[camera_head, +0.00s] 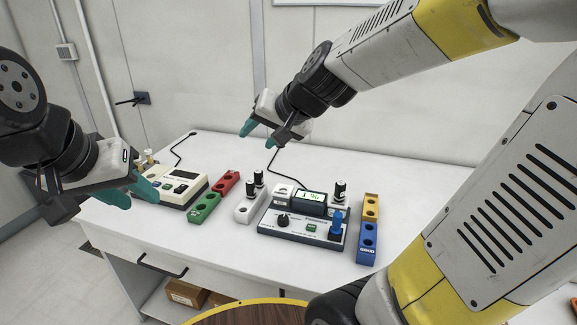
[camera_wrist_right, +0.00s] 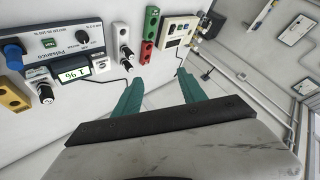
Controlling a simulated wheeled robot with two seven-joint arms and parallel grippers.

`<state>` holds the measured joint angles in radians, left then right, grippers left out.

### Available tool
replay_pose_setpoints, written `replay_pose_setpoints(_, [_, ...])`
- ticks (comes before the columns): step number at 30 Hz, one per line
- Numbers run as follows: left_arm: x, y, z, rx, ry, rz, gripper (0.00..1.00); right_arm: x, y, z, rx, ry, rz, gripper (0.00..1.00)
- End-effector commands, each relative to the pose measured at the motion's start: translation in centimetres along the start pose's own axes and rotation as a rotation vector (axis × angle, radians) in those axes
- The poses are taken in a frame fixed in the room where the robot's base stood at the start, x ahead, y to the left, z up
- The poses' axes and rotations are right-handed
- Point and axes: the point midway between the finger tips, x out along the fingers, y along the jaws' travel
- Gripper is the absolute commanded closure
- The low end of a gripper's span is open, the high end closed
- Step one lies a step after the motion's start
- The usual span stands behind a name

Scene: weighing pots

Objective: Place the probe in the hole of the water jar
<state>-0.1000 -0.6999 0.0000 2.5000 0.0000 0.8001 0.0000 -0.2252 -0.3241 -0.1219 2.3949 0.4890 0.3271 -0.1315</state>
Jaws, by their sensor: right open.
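Two black-and-white probes (camera_head: 252,187) stand in a white block with holes (camera_head: 246,210) left of the meter. Another black-and-white probe (camera_head: 340,192) stands upright behind the meter's right side; it also shows in the right wrist view (camera_wrist_right: 45,94). A blue upright piece (camera_head: 336,222) is on the meter's right end. I cannot tell which holed container is the water jar. My right gripper (camera_head: 264,132) is open and empty, high above the back of the table. My left gripper (camera_head: 128,194) is empty over the table's left end; its finger gap is unclear.
The meter (camera_head: 300,229) has a lit display. Green (camera_head: 203,208), red (camera_head: 225,184), yellow (camera_head: 371,206) and blue (camera_head: 367,246) holed blocks flank it. A cream instrument (camera_head: 180,187) stands at left, near my left gripper. The table's back right is clear.

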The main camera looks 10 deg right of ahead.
Motion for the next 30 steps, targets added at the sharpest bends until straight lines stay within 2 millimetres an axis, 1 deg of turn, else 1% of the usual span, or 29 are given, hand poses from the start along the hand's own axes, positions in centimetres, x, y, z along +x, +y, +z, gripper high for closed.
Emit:
replay_pose_setpoints(1, [0.0,0.0,0.0,0.000,0.000,0.000,0.64,-2.5,0.1,1.7,-0.065,-0.028,0.005,0.51])
replay_pose_setpoints(3, [0.0,0.0,0.0,0.000,0.000,0.000,0.64,-5.1,1.0,4.3,-0.153,-0.082,0.039,0.51])
replay_pose_setpoints(6, [0.0,0.0,0.0,0.000,0.000,0.000,0.64,-8.0,2.8,7.2,-0.247,-0.143,0.111,0.51])
replay_pose_setpoints(9, [0.0,0.0,0.0,0.000,0.000,0.000,0.64,-9.9,4.5,9.0,-0.300,-0.179,0.178,0.51])
replay_pose_setpoints(12, [0.0,0.0,0.0,0.000,0.000,0.000,0.64,-10.8,5.4,9.9,-0.325,-0.198,0.217,0.51])
replay_pose_setpoints(14, [0.0,0.0,0.0,0.000,0.000,0.000,0.64,-11.0,5.7,10.1,-0.331,-0.203,0.227,0.51])
replay_pose_setpoints(30, [0.0,0.0,0.0,0.000,0.000,0.000,0.64,-11.0,5.6,10.1,-0.331,-0.204,0.226,0.51])
